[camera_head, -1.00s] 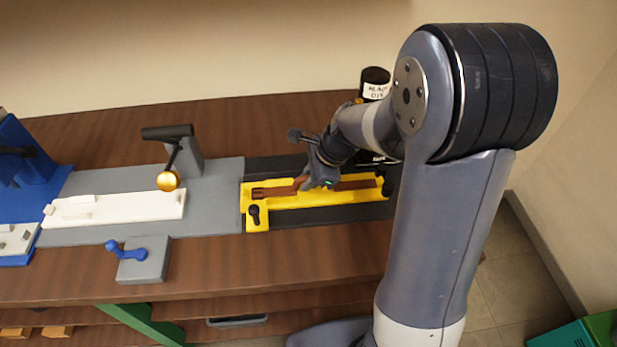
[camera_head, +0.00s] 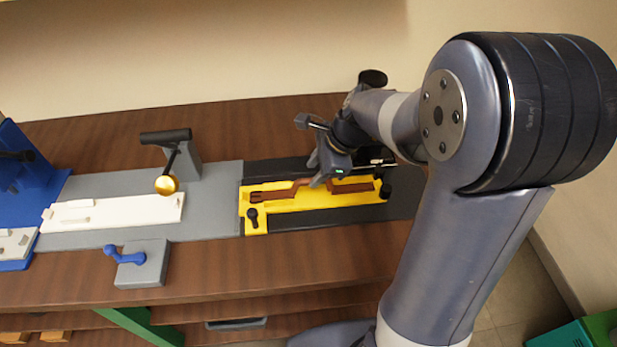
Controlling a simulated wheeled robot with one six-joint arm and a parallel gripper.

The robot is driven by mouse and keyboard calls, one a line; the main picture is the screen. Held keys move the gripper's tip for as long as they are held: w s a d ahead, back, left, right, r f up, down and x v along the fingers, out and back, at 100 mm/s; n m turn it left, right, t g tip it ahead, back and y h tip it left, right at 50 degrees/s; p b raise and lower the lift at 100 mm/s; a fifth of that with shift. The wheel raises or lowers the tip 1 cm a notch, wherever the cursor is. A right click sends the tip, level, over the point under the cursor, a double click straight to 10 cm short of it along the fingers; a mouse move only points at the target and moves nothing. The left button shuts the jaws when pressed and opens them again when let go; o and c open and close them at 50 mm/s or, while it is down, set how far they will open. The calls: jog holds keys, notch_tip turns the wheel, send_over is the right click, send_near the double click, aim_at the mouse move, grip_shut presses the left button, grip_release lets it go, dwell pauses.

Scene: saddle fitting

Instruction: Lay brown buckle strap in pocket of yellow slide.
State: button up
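The yellow slide (camera_head: 310,205) lies on a black track on the bench, right of the grey plate. The brown buckle strap (camera_head: 276,194) lies lengthwise along the slide's pocket, showing on both sides of my gripper. I cannot tell whether the strap is fully seated along its whole length. My gripper (camera_head: 319,182) is just above the middle of the strap, at the slide's back edge. Its fingers point down and hide a small part of the strap. Their gap does not show, and I cannot tell whether they touch the strap.
A white slide (camera_head: 130,210) lies on the grey plate (camera_head: 215,220) to the left. A grey post with a black bar and a gold ball (camera_head: 166,185) stands behind it. A grey block with a blue handle (camera_head: 128,256) sits in front. A black knob (camera_head: 252,216) is on the yellow slide.

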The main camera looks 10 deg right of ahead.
jog(key=v, duration=0.6)
jog(key=shift+r, duration=0.25)
